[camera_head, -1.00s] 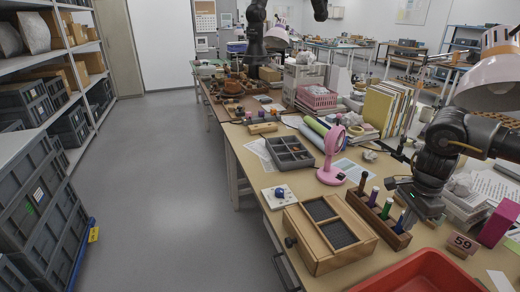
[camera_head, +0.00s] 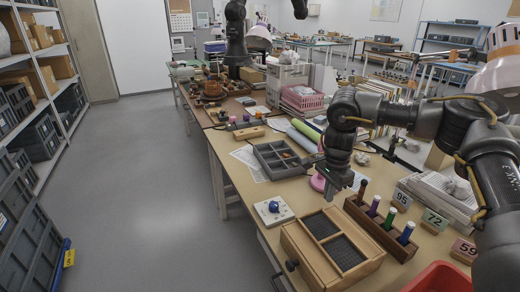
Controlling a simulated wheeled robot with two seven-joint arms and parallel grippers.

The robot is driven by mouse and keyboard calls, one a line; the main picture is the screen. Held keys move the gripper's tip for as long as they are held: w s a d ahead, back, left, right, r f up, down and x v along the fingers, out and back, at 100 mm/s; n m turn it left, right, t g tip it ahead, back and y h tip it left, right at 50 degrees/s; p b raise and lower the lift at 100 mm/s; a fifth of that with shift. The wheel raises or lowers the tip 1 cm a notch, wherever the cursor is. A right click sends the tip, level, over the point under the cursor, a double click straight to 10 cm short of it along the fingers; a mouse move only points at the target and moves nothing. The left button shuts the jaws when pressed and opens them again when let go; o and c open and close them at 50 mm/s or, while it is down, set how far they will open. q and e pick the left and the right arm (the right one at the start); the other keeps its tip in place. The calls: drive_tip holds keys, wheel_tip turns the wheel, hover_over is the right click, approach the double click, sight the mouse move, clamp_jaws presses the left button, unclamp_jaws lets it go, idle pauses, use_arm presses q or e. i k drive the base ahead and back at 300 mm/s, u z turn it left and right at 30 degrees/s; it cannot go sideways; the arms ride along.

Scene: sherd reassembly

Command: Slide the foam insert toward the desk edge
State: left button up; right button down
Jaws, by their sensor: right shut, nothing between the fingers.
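The grey compartmented tray, which I take as the foam insert (camera_head: 262,153), lies on the desk (camera_head: 232,170) behind a white plate with a blue knob. A small orange-brown piece shows in one of its compartments. My right gripper (camera_head: 331,192) points down to the right of the insert and nearer to me, apart from it in the picture. It is shut and empty, in front of a pink stand (camera_head: 317,182) that it mostly hides. How high its tips are above the desk is hard to tell. My left gripper is not in view.
A wooden box with dark mesh panels (camera_head: 297,252) and a rack of colored handles (camera_head: 375,230) stand nearest. The white plate (camera_head: 270,218) lies by the left desk edge. A red bin (camera_head: 425,280), number cards (camera_head: 434,219) and rolled sheets (camera_head: 302,140) are close by.

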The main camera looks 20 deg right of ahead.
sight(268, 154)
drive_tip(key=i, duration=1.35)
